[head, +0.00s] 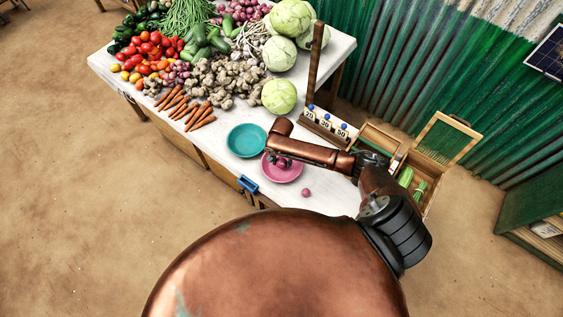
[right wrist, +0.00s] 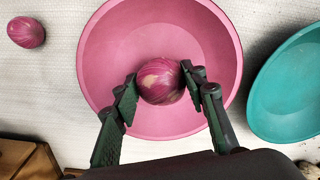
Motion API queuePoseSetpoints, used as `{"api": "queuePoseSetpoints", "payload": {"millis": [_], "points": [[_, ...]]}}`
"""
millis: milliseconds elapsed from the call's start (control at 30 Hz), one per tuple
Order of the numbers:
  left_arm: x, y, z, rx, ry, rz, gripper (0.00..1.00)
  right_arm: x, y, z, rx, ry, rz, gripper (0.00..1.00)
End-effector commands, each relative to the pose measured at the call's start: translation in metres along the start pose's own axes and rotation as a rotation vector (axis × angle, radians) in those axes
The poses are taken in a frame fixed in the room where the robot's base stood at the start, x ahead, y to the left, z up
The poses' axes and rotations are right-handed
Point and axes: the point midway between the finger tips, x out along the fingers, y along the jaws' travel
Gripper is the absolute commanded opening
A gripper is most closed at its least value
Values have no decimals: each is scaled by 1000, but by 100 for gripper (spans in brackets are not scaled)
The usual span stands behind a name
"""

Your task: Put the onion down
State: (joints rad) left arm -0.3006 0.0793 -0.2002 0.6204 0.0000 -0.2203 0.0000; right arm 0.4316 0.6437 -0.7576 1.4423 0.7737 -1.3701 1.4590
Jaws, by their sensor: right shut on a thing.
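My right gripper (head: 281,164) is over the pink bowl (head: 293,176). In the right wrist view its fingers (right wrist: 162,84) are shut on a round purple-red onion (right wrist: 160,80), one finger on each side. The onion is in front of the inside of the pink bowl (right wrist: 108,50); I cannot tell whether it touches the bottom. In the head view my gripper and arm mostly hide this onion. A second small onion (head: 306,192) lies on the white table beside the pink bowl, and it also shows in the right wrist view (right wrist: 26,32). My left gripper is not in view.
A teal bowl (head: 246,141) stands left of the pink bowl. A blue-handled thing (head: 248,184) is at the table's front edge. Cabbages (head: 280,96), ginger (head: 222,78) and carrots (head: 200,118) fill the far side. A wooden post with a number board (head: 328,124) and an open crate (head: 427,190) are to the right.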

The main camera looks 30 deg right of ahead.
Motion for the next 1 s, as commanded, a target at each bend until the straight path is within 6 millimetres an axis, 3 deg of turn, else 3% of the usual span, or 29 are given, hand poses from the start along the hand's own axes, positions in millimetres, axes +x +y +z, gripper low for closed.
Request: {"api": "queuePoseSetpoints", "payload": {"millis": [167,200,467,1000], "points": [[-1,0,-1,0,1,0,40,-1,0,0,0,1,-1,11],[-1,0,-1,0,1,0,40,-1,0,0,0,1,0,41],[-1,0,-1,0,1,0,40,-1,0,0,0,0,0,59],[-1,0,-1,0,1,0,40,-1,0,0,0,0,0,60]]}}
